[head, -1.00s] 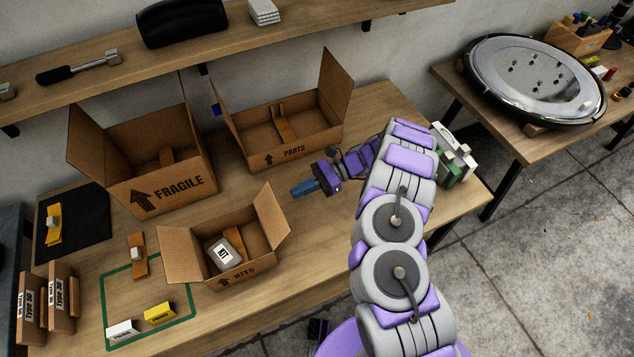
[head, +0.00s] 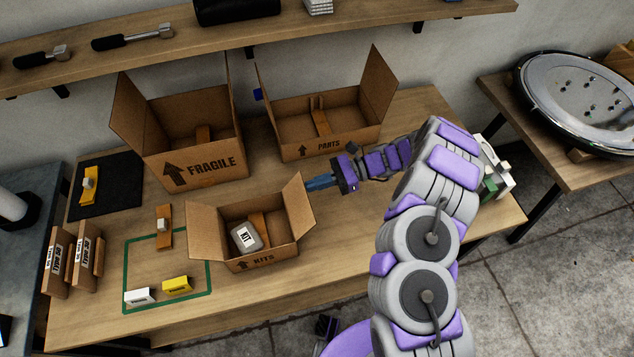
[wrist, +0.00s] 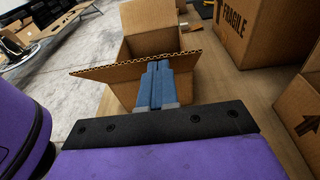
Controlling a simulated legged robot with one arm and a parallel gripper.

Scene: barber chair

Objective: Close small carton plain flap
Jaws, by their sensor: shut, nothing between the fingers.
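The small carton marked KITS (head: 262,257) stands open on the table. Its left flap (head: 210,200) leans outward. Its right flap (head: 299,205) stands up and leans outward. A grey KIT package (head: 245,236) and a brown piece lie inside. My gripper (head: 309,184) is shut and empty, just right of the right flap's upper edge. In the wrist view, my blue fingers (wrist: 158,66) reach the corrugated edge of the near flap (wrist: 115,69). I cannot tell whether they touch it. The carton's open inside (wrist: 148,46) shows beyond.
The FRAGILE carton (head: 200,172) and the PARTS carton (head: 327,145) stand open behind. A green outline (head: 165,306) with white and yellow blocks lies front left. Type 50 boxes (head: 80,262) stand at far left. Bare tabletop lies right of the small carton.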

